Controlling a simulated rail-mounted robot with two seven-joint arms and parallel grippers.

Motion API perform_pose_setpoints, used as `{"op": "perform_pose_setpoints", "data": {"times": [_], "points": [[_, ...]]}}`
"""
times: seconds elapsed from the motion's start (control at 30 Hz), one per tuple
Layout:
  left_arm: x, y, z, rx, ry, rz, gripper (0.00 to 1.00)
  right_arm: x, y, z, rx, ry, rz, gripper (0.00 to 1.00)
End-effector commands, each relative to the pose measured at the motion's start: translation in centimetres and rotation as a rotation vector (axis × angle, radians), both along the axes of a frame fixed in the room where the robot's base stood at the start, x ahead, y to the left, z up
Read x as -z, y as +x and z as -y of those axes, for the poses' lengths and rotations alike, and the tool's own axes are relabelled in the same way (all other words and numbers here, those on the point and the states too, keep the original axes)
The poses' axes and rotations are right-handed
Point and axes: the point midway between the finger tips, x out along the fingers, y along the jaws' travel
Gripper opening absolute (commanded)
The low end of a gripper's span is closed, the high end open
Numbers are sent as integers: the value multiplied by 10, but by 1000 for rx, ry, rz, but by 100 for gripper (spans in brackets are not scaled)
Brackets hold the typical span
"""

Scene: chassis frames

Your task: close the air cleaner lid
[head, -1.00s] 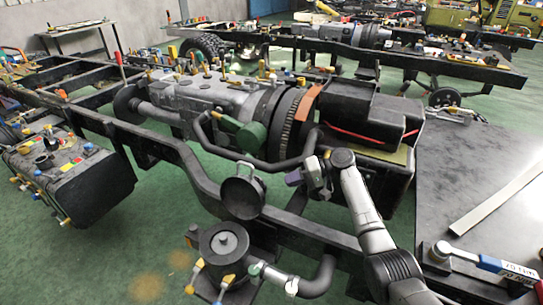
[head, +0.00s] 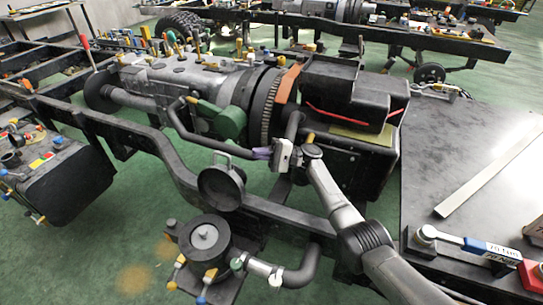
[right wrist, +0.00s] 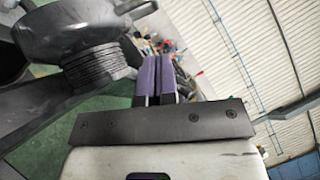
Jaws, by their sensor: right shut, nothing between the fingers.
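The air cleaner (head: 205,250) is a dark round canister with a grey disc in its open top, low in the head view. Its round dark lid (head: 222,188) stands raised, tilted up behind the canister. My right gripper (head: 262,153), with purple fingers, is above and to the right of the lid, apart from it in the picture. In the right wrist view its fingers (right wrist: 155,78) are together with nothing between them. A dark round part with a ribbed stack fills the upper left of that view; I cannot tell which part it is. My left gripper is not in view.
The engine (head: 180,85) and black box (head: 345,90) stand behind.

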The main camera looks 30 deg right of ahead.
Motion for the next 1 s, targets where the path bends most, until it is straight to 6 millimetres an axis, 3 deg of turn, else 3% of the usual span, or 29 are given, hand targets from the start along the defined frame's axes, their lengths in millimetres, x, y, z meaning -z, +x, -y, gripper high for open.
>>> {"op": "perform_pose_setpoints", "data": {"times": [0.17,0.4,1.0], "points": [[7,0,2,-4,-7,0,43,-8,14,-33,-2,-1,2,0],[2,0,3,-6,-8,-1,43,-18,4,-49,0,-3,1,0],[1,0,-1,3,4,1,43,-25,-2,-63,1,-2,0,0]]}}
